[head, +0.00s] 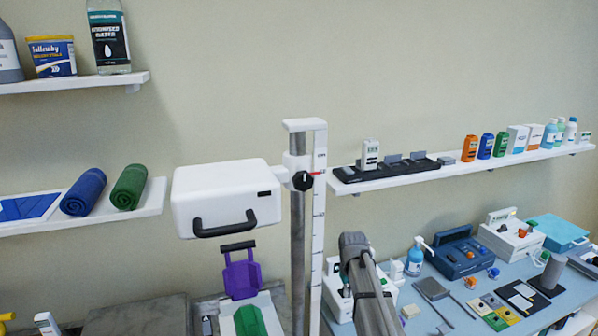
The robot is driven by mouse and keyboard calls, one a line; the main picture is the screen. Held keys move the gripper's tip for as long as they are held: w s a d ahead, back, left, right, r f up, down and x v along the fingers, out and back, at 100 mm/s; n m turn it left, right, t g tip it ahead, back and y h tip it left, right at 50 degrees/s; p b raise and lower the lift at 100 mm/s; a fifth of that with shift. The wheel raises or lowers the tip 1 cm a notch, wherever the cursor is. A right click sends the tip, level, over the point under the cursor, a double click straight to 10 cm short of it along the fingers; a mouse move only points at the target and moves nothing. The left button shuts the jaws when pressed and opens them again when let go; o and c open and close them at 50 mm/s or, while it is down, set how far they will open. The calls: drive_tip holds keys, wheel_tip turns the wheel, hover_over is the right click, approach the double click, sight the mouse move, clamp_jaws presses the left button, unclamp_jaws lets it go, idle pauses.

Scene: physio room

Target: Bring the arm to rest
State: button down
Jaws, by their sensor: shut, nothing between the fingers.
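A white post (319,230) with a box-shaped white head (226,196) stands close left of my arm. The blue table (460,318) at right is crowded with devices, a pump bottle (415,258) and small parts. Loaded wall shelves (400,181) hang behind. Open air lies above the table.

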drive_tip(key=s+m, duration=0.2)
drive_tip(key=s, duration=1.8)
drive_tip(key=shift+f+b, duration=0.35)
drive_tip(key=shift+f, duration=0.05)
drive_tip(key=shift+d, duration=0.2)
